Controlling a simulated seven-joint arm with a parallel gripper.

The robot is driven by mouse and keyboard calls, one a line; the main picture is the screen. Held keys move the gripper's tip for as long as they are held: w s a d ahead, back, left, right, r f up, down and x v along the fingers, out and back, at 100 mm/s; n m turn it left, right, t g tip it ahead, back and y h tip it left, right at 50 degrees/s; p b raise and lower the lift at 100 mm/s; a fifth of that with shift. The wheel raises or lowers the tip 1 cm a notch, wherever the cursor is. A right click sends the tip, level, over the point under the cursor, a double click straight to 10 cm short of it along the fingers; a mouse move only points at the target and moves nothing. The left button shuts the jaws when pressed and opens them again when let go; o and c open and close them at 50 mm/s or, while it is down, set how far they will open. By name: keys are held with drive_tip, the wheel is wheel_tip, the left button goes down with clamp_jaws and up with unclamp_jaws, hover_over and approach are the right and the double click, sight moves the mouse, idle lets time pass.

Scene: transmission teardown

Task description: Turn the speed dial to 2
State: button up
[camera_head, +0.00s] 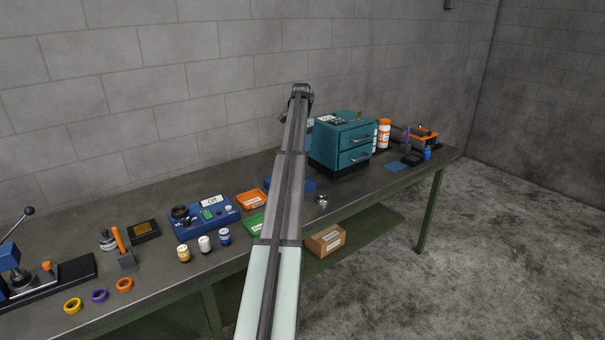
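A blue bench device (190,228) stands left of the middle of the table. It has a small light display (212,201) that appears to read "Off" and a green patch below it. A round black part (180,212) sits on its left side; I cannot tell if this is the speed dial, and no dial numbers are readable. My arm rises through the middle of the picture, to the right of the device, up to a dark joint. My gripper is not visible; the part beyond the joint is mostly hidden behind the arm.
Yellow, white and blue-labelled jars (204,244) stand in front of the device. An orange tray (252,200) and green tray (255,226) lie to its right. An orange-handled tool (119,243) and a press (12,270) are left. A teal drawer cabinet (342,146) stands right of my arm.

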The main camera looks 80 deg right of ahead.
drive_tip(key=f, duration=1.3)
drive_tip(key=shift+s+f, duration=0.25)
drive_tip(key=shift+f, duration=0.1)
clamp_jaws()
